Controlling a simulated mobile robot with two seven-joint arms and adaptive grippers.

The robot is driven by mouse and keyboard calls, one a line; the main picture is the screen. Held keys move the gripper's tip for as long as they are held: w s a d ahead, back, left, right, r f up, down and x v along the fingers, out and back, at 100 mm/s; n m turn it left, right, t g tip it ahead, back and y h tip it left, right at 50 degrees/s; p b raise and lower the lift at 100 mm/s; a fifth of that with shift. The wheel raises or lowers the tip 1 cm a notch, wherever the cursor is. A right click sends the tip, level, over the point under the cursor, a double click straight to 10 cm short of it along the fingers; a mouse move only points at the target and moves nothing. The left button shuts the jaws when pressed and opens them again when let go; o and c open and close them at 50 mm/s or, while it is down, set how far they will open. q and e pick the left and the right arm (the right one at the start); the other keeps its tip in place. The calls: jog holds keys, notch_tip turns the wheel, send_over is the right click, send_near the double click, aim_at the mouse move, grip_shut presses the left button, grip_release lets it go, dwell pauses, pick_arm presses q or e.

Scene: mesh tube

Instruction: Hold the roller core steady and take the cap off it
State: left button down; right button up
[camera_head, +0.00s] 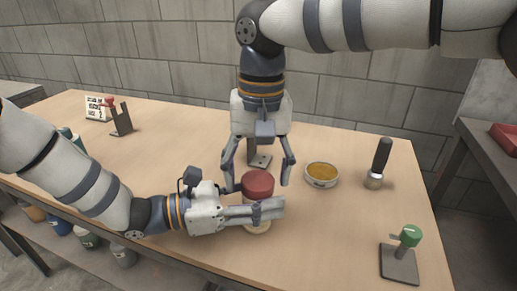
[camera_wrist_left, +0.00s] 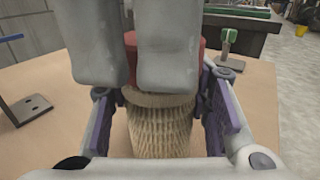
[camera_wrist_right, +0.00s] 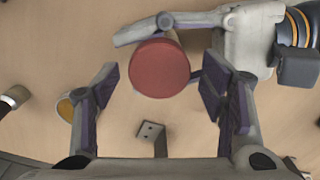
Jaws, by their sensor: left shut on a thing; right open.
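The roller core (camera_wrist_left: 160,128), a pale woven mesh tube, stands upright in the left wrist view, and its base (camera_head: 258,230) shows below my left gripper in the head view. The red cap (camera_head: 258,183) sits on its top; it also shows from above in the right wrist view (camera_wrist_right: 160,69). My left gripper (camera_head: 265,211) lies level and is shut on the roller core below the cap. My right gripper (camera_head: 258,172) points down from above, open, with one finger on each side of the cap and apart from it. Grey finger parts hide much of the cap in the left wrist view.
A round tin with amber contents (camera_head: 322,174) and a black-handled tool (camera_head: 379,162) stand to the right. A green-knobbed stand (camera_head: 405,252) is at the front right. A metal bracket (camera_wrist_right: 152,132) is behind the core. A red-topped stand (camera_head: 119,117) is far left.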

pick_arm(q)
jog(key=shift+f, duration=0.2)
pick_arm(e)
jog(key=shift+f, duration=0.35)
jog(key=shift+c, duration=0.5)
pick_arm(q)
jog(key=shift+s, duration=0.1)
pick_arm(e)
jog(key=c, duration=1.1)
jog(key=n, duration=0.5)
jog(key=shift+c, duration=0.2)
pick_arm(q)
jog(key=shift+a, duration=0.1)
pick_arm(e)
jog(key=n, duration=0.3)
jog(key=shift+d+n, duration=0.2)
jog(key=shift+n, duration=0.2)
jog(key=shift+s+a+r, duration=0.1)
jog(key=shift+a, duration=0.35)
